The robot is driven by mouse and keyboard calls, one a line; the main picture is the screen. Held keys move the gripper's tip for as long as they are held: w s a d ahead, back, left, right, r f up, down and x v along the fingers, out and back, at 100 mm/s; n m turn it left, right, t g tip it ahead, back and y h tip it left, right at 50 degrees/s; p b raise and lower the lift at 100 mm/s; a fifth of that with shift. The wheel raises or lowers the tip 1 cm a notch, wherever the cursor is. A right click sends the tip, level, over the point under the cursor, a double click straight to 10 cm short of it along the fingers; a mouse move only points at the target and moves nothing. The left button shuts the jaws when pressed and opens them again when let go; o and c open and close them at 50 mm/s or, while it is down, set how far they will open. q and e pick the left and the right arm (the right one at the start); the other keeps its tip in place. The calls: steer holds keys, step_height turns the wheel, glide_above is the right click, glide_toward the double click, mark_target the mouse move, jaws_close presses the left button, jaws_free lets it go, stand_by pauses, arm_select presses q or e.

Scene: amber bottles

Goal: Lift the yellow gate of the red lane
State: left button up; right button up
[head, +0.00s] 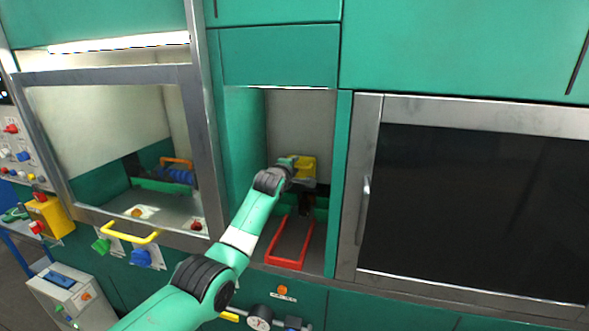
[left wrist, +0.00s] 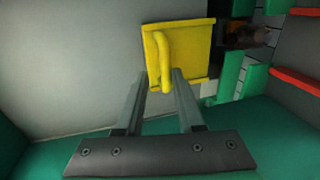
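The yellow gate (head: 306,166) is a small yellow panel at the back of the narrow bay, above the far end of the red lane. In the left wrist view the gate (left wrist: 195,50) has a yellow loop handle (left wrist: 166,60). The red lane (head: 285,264) is a red-railed track on the bay floor. My left gripper (left wrist: 160,78) reaches in at the gate. Its two fingers stand apart, with the lower end of the handle between their tips. I see a gap on the left of the handle; contact on the right is unclear. My right gripper is not in view.
Green bay walls (head: 245,140) stand close on both sides of my left arm. A dark-windowed door (head: 480,200) is on the right and a metal-framed hood (head: 200,130) on the left. In the left wrist view, green blocks (left wrist: 228,78) and a dark amber object (left wrist: 240,35) lie right of the gate.

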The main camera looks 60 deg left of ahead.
arm_select(q)
steer(key=shift+o, duration=0.8)
steer(key=shift+f, duration=0.1)
steer(key=shift+d, duration=0.1)
steer(key=p+v, duration=1.1)
steer(key=p, duration=0.1)
steer(key=shift+s+d, duration=0.2)
